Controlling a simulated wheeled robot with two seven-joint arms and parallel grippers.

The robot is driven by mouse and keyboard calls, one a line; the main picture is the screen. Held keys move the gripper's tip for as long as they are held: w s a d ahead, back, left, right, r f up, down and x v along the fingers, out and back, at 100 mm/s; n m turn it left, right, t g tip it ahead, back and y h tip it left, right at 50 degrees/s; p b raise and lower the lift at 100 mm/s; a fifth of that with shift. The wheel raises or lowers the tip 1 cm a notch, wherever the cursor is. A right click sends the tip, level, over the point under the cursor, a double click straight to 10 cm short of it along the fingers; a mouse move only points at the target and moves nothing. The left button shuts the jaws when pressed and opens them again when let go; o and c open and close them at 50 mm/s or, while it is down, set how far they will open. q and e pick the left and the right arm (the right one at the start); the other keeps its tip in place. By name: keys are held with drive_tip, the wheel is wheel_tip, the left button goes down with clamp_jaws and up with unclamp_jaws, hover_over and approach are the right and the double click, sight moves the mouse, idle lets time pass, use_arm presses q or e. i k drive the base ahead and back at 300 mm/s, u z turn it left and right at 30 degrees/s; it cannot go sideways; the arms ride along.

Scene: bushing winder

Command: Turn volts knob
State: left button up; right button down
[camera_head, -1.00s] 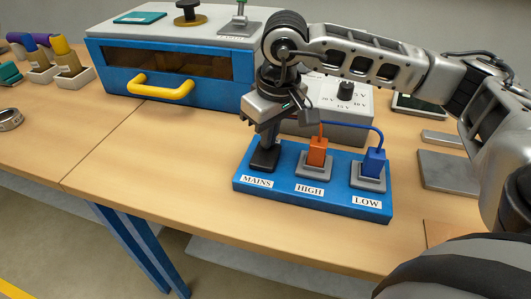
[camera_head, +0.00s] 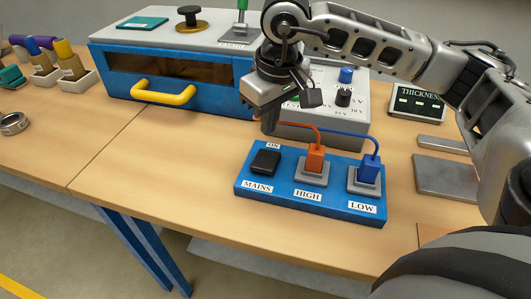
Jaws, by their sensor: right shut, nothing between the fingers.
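The grey power supply box (camera_head: 352,122) stands behind the blue switch board, partly hidden by my right arm. A black knob (camera_head: 344,97) with voltage marks around it shows on its sloped face, and a blue knob (camera_head: 346,75) sits above it. Which one is the volts knob I cannot tell for sure. My right gripper (camera_head: 268,128) is shut and empty, pointing down behind the black MAINS switch (camera_head: 266,161) and left of the knobs, apart from them. My left gripper is not in view.
The blue board (camera_head: 310,205) carries an orange plug (camera_head: 315,158) and a blue plug (camera_head: 369,168) with cables running back. A blue cabinet with a yellow handle (camera_head: 163,92) stands at the left. A THICKNESS display (camera_head: 417,103) and grey plates (camera_head: 446,174) lie right.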

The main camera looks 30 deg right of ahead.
sight(343, 98)
drive_tip(key=k, duration=1)
